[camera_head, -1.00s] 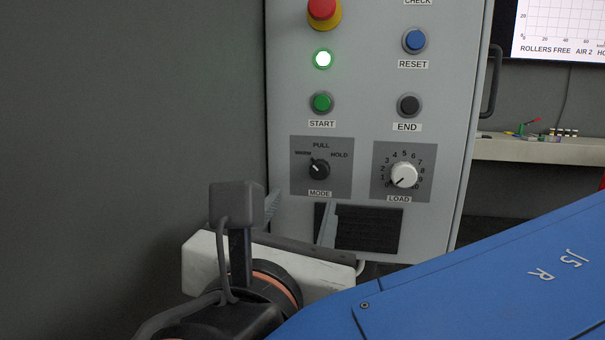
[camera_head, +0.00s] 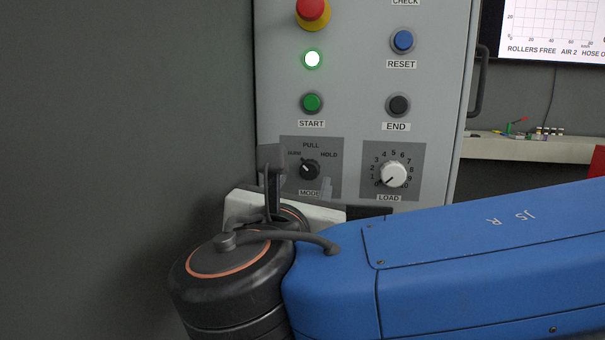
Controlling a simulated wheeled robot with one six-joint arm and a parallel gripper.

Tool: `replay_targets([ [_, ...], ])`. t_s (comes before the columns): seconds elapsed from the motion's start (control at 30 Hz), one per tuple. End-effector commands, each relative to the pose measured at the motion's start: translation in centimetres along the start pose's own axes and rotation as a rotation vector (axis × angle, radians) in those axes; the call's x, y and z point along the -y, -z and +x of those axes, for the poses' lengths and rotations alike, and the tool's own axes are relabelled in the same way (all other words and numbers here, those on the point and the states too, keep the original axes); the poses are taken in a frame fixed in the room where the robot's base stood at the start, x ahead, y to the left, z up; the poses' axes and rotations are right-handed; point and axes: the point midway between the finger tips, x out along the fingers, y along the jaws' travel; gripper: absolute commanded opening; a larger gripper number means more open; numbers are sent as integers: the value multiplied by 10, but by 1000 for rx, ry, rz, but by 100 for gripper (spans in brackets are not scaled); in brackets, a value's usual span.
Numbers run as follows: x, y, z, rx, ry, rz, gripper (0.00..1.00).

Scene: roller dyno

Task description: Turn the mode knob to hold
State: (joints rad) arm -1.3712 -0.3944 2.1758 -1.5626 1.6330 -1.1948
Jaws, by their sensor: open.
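The black mode knob (camera_head: 309,170) sits on a dark square plate, labelled MODE below, on the grey control cabinet. Its white pointer line points up and left, towards the WARM mark; PULL is at the top and HOLD (camera_head: 329,155) at the upper right. My gripper (camera_head: 304,187) is in front of the panel just below the knob, open and empty. One grey finger shows at the lower right of the knob; the other is mostly hidden behind my wrist camera. Whether a finger touches the knob or panel cannot be told.
The white load knob (camera_head: 394,174) is right of the mode knob. Above are the green START button (camera_head: 312,103), black END button (camera_head: 398,105), blue RESET button (camera_head: 403,41) and red emergency stop (camera_head: 312,9). A shelf (camera_head: 540,148) and screen are at right.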

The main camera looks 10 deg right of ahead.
Motion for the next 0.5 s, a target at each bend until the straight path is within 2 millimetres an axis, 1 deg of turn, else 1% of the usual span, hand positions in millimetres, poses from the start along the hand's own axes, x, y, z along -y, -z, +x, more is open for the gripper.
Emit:
replay_targets([
  [0.1,1,0,12,1,3,0,47],
  [0.5,1,0,49,1,3,0,47],
])
